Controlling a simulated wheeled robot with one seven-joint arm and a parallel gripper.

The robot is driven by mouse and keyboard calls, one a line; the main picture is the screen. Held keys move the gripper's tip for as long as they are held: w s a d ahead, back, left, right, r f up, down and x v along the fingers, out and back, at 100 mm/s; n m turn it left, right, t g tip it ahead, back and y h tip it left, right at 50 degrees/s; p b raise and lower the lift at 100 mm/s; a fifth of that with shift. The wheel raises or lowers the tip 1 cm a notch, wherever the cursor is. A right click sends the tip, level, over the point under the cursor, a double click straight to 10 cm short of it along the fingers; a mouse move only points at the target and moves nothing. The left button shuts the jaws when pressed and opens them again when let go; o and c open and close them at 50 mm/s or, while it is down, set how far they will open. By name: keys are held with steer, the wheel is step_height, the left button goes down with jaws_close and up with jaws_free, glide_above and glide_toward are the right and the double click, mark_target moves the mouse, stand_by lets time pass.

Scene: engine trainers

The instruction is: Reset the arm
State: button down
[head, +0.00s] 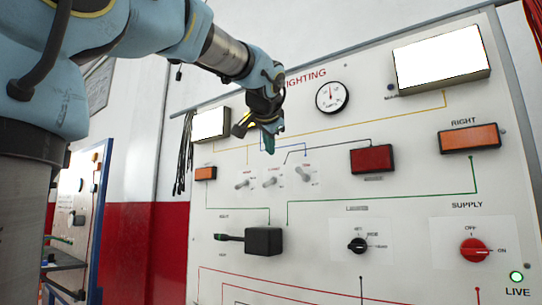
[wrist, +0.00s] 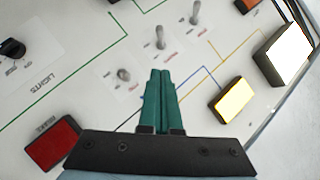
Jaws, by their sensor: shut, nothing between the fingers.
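My gripper (head: 268,143) hangs in front of the upper left of a white lighting panel (head: 330,240). Its green fingers (wrist: 161,75) are shut together with nothing between them. In the wrist view they point at the panel near three toggle switches, the nearest being one (wrist: 124,74) left of the fingertips. In the head view these toggles (head: 272,179) stand below the gripper. I cannot tell the exact gap to the panel. My blue arm reaches in from the upper left.
The panel carries lit white lamps (head: 440,58), amber lamps (head: 470,138), a red lamp (head: 371,159), a gauge (head: 332,96), a black stalk box (head: 263,241), a black knob (head: 357,245) and a red supply knob (head: 473,250). A green LIVE light (head: 516,276) glows. Black cables (head: 183,155) hang at left.

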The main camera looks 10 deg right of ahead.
steer(key=shift+s+a, duration=0.1)
steer(key=shift+s, duration=0.25)
stand_by(0.3)
steer(key=w+a+f+n+g+y+p, duration=0.1)
steer(key=a+f+n+g+p, duration=0.2)
steer(key=f, duration=0.9)
steer(key=w+a+f+n+g+y+p, duration=0.1)
steer(key=a+f+g+p, duration=0.3)
steer(key=f, duration=0.8)
steer(key=s+a+f+n+g+p, duration=0.1)
steer(key=s+a+f+n+g, duration=0.1)
steer(key=s+a+f, duration=0.4)
steer(key=s+a+f+n+g+y+p, duration=0.1)
steer(key=s+a+f+n, duration=0.4)
steer(key=s+f, duration=0.6)
step_height(320, 180, down, 3)
steer(key=shift+s+a+f+g+p, duration=0.1)
steer(key=shift+s+a+g+p, duration=0.05)
steer(key=shift+a+g+p, duration=0.65)
steer(key=shift+d, duration=0.1)
